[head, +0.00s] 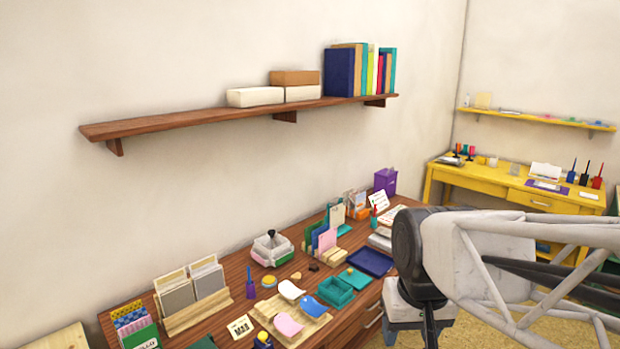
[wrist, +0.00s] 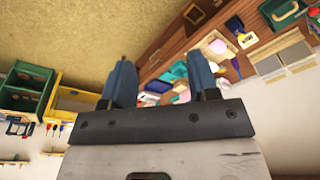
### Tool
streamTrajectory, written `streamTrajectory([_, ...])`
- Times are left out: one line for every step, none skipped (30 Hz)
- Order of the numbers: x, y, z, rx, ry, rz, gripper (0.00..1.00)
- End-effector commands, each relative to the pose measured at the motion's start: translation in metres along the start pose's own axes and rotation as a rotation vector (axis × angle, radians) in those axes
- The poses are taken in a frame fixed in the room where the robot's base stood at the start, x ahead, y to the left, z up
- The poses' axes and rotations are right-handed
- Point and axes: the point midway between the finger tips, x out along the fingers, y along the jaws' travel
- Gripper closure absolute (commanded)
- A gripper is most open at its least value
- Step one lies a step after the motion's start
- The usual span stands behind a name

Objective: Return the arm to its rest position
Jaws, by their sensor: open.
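My gripper (wrist: 162,72) shows in the wrist view with its two blue fingers apart and nothing between them. Beyond the fingers are the yellowish floor and the front of the wooden desk, well away from the fingertips. In the head view my arm reaches in from the right, in front of the desk's right end. I cannot make out the fingers there. On the desk, a wooden tray (head: 262,309) holds white, blue and pink rounded pieces. A teal open box (head: 335,292) stands to the right of the tray.
The wooden desk (head: 232,290) is crowded with card racks, a dark blue tray (head: 369,262) and a purple bin (head: 385,181). A wall shelf (head: 225,117) with boxes and books hangs above. A yellow desk (head: 500,186) stands at the far right. Floor shows between the desks.

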Motion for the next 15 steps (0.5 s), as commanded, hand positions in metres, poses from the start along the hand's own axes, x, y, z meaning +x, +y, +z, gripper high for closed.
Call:
streamTrajectory([-0.001,0.007,0.011,0.010,0.015,0.005,0.46])
streamTrajectory([-0.001,0.010,0.017,0.015,0.022,0.007,0.46])
streamTrajectory([-0.001,0.014,0.024,0.021,0.030,0.011,0.46])
streamTrajectory([0.000,0.017,0.030,0.024,0.035,0.013,0.46])
streamTrajectory([0.000,0.019,0.035,0.028,0.042,0.016,0.46])
streamTrajectory([0.000,0.022,0.040,0.032,0.049,0.019,0.46])
streamTrajectory([0.000,0.024,0.044,0.034,0.053,0.020,0.46])
streamTrajectory([0.001,0.025,0.048,0.036,0.057,0.022,0.46])
streamTrajectory([0.001,0.027,0.051,0.039,0.063,0.024,0.46])
streamTrajectory([0.001,0.028,0.053,0.040,0.066,0.025,0.46])
streamTrajectory([0.001,0.029,0.055,0.042,0.068,0.026,0.46])
streamTrajectory([0.002,0.030,0.057,0.044,0.070,0.028,0.46])
streamTrajectory([0.002,0.031,0.059,0.044,0.071,0.028,0.46])
streamTrajectory([0.002,0.031,0.059,0.045,0.071,0.029,0.46])
streamTrajectory([0.002,0.031,0.060,0.045,0.072,0.029,0.46])
